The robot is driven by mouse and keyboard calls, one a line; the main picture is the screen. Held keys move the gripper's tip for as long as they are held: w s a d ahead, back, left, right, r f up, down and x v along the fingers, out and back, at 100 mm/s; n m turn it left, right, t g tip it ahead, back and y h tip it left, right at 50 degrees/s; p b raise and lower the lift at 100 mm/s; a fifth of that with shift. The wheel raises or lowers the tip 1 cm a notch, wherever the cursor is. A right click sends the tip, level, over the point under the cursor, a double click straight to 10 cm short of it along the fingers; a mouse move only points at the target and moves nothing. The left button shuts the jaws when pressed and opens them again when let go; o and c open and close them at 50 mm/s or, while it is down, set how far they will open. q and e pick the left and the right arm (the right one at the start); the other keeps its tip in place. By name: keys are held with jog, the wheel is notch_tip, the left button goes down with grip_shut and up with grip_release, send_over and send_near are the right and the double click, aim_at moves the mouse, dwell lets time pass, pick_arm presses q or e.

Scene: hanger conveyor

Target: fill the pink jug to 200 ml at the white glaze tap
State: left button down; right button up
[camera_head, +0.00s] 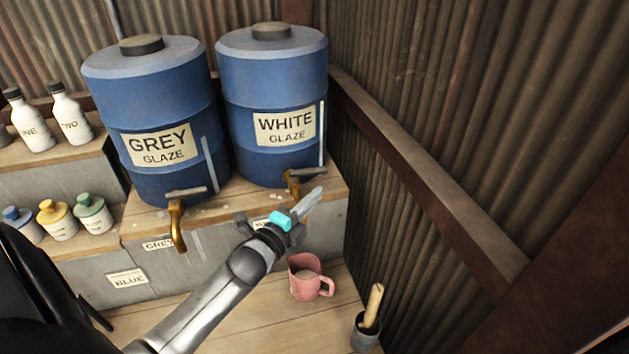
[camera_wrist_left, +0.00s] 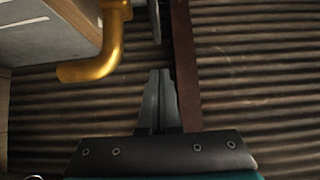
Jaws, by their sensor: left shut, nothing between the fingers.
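The pink jug (camera_head: 300,283) stands upright on the lower wooden bench, in front of and below the white glaze tap, handle to the right. A pale surface shows inside it; I cannot read a level. The brass white glaze tap (camera_head: 292,184) is at the foot of the blue drum labelled WHITE GLAZE (camera_head: 262,92). The brass spout also shows at upper left in the left wrist view (camera_wrist_left: 98,65). My left gripper (camera_head: 318,191) is shut and empty, beside the tap and above the jug; its arm hides part of the bench. My right gripper is not in view.
The GREY GLAZE drum (camera_head: 150,105) and its brass tap (camera_head: 177,225) are left of my left gripper. Small bottles (camera_head: 60,220) stand farther left. A pot (camera_head: 365,333) with a wooden handle stands right of the jug. A corrugated wall (camera_head: 430,100) closes the right side.

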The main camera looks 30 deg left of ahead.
aim_at(320, 172)
pick_arm(q)
jog(key=w+a, duration=0.1)
jog(key=w, duration=0.1)
jog(key=w+a, duration=0.1)
jog(key=w, duration=0.1)
jog(key=shift+w+a, duration=0.15)
jog(key=shift+a, duration=0.05)
jog(key=shift+w+a, duration=0.2)
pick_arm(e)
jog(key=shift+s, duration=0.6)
pick_arm(q)
jog(key=shift+w+a, duration=0.25)
jog(key=shift+w, duration=0.2)
jog(key=shift+r, duration=0.1)
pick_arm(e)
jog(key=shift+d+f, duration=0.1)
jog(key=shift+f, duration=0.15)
pick_arm(q)
jog(key=shift+a, duration=0.1)
